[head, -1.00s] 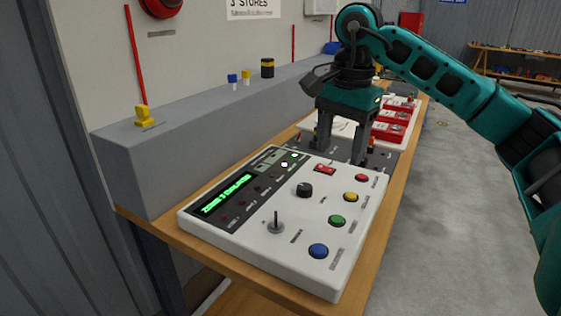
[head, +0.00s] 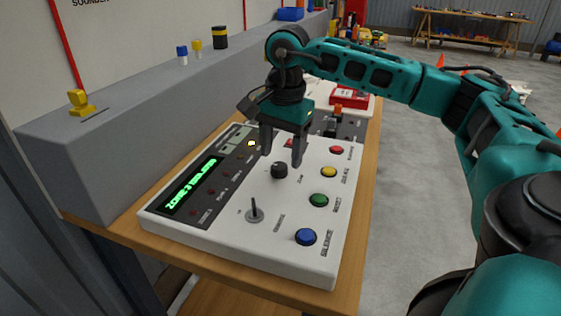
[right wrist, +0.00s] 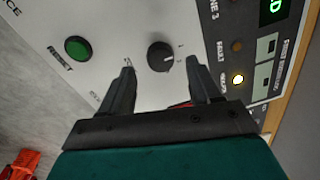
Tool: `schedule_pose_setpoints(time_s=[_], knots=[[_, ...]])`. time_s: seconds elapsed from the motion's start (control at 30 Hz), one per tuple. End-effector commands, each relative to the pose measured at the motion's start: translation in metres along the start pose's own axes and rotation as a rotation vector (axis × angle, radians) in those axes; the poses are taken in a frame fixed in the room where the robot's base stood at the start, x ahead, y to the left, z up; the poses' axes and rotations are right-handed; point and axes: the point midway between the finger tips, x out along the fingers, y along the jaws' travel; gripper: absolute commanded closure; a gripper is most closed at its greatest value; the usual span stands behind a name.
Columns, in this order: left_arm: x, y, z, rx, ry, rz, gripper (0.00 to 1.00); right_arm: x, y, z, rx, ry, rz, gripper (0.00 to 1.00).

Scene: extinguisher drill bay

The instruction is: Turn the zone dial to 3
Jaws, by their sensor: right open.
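The zone dial (head: 279,170) is a black round knob on the white control panel (head: 225,228). It also shows in the right wrist view (right wrist: 160,57), with a light pointer mark and small numerals beside it; I cannot read its setting surely. My right gripper (head: 281,160) is open and points down over the panel, close to the dial. In the right wrist view its two fingers (right wrist: 160,72) are spread, with the dial between and just beyond their tips, apparently untouched. The green display (head: 191,187) seems to read "ZONE 3 ISOLATED". My left gripper is out of view.
The panel also carries a toggle lever (head: 254,211) and blue (head: 306,237), green (head: 319,200), yellow (head: 328,172) and red (head: 337,150) buttons. A grey ledge (head: 130,130) runs along the left. A red-and-white box (head: 349,97) stands behind.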

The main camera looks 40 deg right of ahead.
Motion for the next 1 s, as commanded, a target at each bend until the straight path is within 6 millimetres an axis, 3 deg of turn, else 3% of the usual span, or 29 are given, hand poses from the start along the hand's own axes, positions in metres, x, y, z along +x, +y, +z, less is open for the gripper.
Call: schedule_pose_setpoints(time_s=[0.2,0.57,1.0], knots=[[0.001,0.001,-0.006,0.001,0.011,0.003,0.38,0.024,0.0,0.0,0.0,0.0,0.001,0.38],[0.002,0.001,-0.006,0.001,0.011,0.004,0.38,0.027,0.0,0.0,0.0,0.0,0.0,0.39],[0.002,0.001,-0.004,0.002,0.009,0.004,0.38,0.027,0.0,0.0,0.0,0.0,0.0,0.81]])
